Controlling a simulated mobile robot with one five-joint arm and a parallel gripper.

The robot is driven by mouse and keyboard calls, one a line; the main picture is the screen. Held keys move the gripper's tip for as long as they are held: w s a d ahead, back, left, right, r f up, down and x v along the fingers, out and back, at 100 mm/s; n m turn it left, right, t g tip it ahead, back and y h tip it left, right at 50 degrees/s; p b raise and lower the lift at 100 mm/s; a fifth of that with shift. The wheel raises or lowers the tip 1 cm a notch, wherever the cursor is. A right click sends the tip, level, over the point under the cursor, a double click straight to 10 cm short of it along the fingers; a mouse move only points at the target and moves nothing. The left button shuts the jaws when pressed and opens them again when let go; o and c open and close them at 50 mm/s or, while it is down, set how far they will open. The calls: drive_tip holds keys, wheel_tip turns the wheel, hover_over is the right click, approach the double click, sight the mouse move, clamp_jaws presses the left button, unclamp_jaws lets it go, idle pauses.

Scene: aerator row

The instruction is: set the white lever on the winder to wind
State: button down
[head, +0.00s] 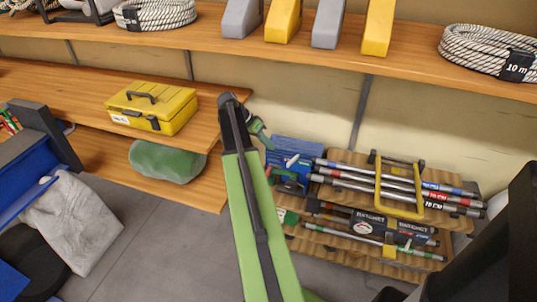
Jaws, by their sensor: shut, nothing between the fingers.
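A blue unit (298,148), which looks like the winder, stands at the left end of the wooden rack. A small white piece (292,160) on its front looks like the white lever. Its exact setting is too small to read. My green and black arm rises through the middle of the view and bends over at its top. My gripper (268,143) shows small beyond the bend, shut and empty, at the upper left of the blue unit. I cannot tell whether it touches the unit.
The wooden rack (452,222) holds several silver tubes and a yellow frame (400,211). A yellow toolbox (153,108) sits on the left shelf, above a green sack (165,161). The upper shelf (210,40) carries coiled ropes and wedges.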

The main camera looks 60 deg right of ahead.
sight(293, 161)
drive_tip(key=b+x, duration=0.8)
drive_tip(key=x, duration=0.1)
drive_tip(key=shift+f, duration=0.4)
drive_tip(key=shift+d, duration=0.15)
